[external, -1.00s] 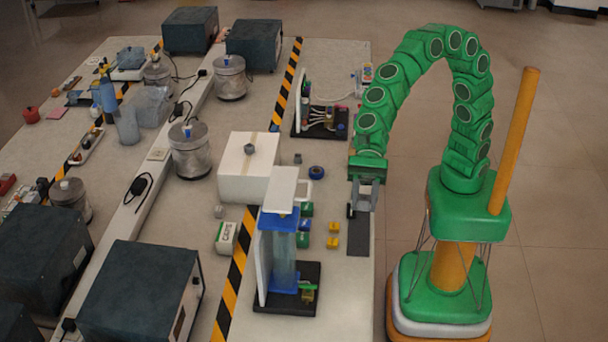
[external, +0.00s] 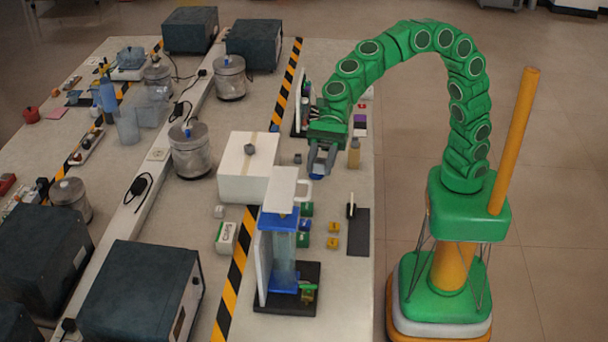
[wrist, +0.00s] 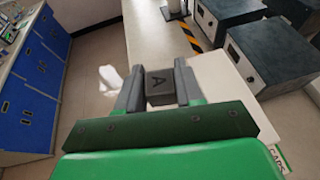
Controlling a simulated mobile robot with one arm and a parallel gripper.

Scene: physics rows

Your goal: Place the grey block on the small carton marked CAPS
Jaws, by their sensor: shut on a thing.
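My gripper (external: 321,160) is shut on a grey block, held above the table's right side. In the wrist view the block (wrist: 160,87), marked with a dark A, sits between the two fingers (wrist: 158,90). In the external view the fingers mostly hide it. The small white-and-green carton marked CAPS (external: 226,237) lies on the table, left of the striped tape and well to the lower left of my gripper. Part of the carton (wrist: 278,158) shows at the lower right of the wrist view.
A large white box (external: 240,180) with a small grey piece on top stands between my gripper and the carton. A tall blue-and-white stand (external: 281,250) rises right of the carton. Dark equipment boxes (external: 130,295) stand at the lower left.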

